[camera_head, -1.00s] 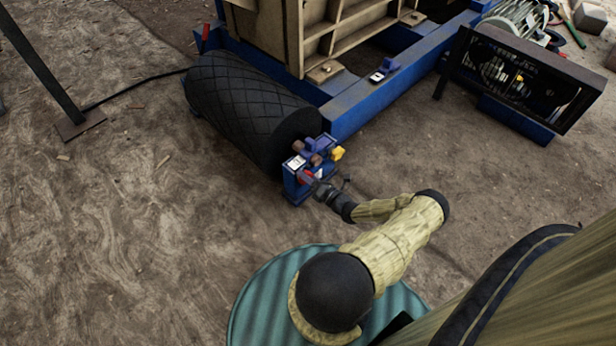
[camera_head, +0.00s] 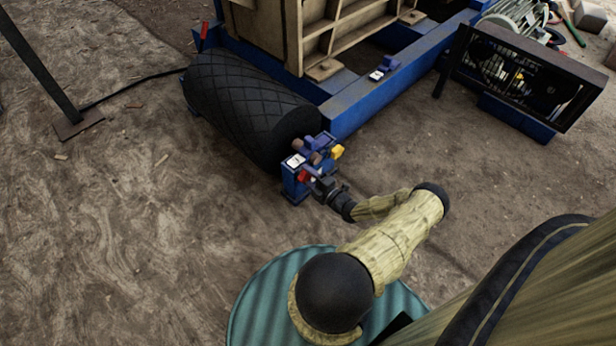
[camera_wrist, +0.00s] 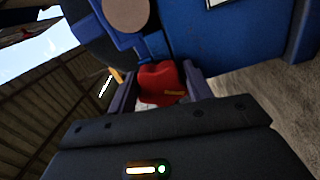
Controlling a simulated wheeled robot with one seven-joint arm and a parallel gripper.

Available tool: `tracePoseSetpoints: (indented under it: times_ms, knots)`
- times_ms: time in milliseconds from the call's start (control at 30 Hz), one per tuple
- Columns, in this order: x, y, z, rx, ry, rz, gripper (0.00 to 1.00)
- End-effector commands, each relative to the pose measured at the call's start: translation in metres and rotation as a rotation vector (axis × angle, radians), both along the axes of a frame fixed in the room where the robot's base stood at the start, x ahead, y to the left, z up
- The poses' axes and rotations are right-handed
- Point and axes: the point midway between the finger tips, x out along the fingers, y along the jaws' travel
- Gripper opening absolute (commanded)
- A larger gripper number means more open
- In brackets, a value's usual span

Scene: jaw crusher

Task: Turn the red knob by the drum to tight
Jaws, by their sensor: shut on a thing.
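The red knob (camera_wrist: 162,84) sits between my gripper's two fingers in the wrist view, against a blue housing. A small yellowish mark shows on its lower face. My gripper (camera_wrist: 161,90) is shut on it. In the head view a bit of the red knob (camera_head: 303,176) shows at the front of the blue bracket (camera_head: 294,190), just left of my gripper (camera_head: 311,178). The black drum (camera_head: 240,105) with a diamond tread lies behind the bracket. A white label (camera_head: 295,161) is on top of the bracket. I cannot read the knob's tight mark.
A yellow part (camera_head: 337,152) and brown round ends stand close to my gripper on the bracket. The blue frame beam (camera_head: 375,98) runs behind. A dark guarded unit (camera_head: 520,75) stands at right.

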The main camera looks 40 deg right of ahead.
Motion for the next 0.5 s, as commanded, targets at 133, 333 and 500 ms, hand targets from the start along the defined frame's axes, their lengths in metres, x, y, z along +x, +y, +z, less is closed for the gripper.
tracePoseSetpoints:
  times_ms: [133, 333, 500]
  knots:
    - [-0.0007, -0.0003, -0.0017, 0.04, 0.006, -0.001, 0.27]
    - [-0.0006, -0.0003, -0.0016, 0.058, 0.008, 0.0, 0.27]
    - [-0.0006, -0.0004, -0.0016, 0.057, 0.008, -0.001, 0.27]
